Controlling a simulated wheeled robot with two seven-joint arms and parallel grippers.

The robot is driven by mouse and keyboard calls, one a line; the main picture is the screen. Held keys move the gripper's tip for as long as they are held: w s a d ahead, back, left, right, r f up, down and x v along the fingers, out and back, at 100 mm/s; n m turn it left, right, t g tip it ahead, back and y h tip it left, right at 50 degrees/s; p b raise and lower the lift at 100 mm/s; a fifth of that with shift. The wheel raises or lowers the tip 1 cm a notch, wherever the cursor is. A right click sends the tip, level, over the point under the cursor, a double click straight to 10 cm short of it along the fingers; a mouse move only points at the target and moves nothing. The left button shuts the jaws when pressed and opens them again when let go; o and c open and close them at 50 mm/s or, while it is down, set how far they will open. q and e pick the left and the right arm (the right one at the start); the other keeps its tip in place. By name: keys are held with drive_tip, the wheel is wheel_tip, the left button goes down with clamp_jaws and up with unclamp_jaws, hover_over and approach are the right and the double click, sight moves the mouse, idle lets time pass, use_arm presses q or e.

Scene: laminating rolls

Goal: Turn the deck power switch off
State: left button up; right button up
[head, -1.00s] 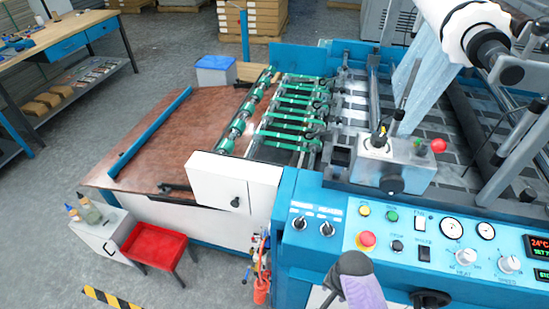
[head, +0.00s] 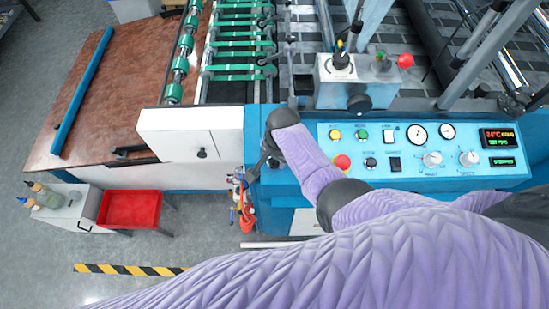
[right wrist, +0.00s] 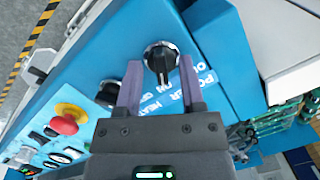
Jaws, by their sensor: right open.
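The power switch (right wrist: 161,58) is a round black rotary knob on the blue panel, beside the printed word POWER. Its raised grip runs roughly up and down in the right wrist view; I cannot tell surely whether it points to OFF or ON. My right gripper (right wrist: 162,68) is open, with one purple finger on each side of the knob. Contact with the knob is not clear. In the head view my right gripper (head: 268,154) is at the left end of the control panel (head: 460,183) and hides the switch. My left gripper is not in view.
A second black knob (right wrist: 108,93) sits close beside one finger. The red emergency button (right wrist: 70,118) stands further along the panel; it also shows in the head view (head: 341,163). A white box (head: 190,133) stands left of the panel, and a red tray (head: 131,209) is lower left.

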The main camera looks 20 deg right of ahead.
drive_tip(key=shift+w, duration=0.1)
clamp_jaws()
idle(0.3)
drive_tip(key=shift+r+n+p, duration=0.1)
drive_tip(key=shift+n+p, duration=0.2)
drive_tip(key=shift+n, duration=0.9)
drive_tip(key=n+h, duration=0.1)
drive_tip(key=n, duration=0.5)
drive_tip(key=n+h, duration=0.1)
drive_tip(key=n, duration=0.2)
drive_tip(key=shift+a+g+p, duration=0.15)
drive_tip(key=shift+g+p, duration=0.15)
drive_tip(key=shift+p, duration=0.05)
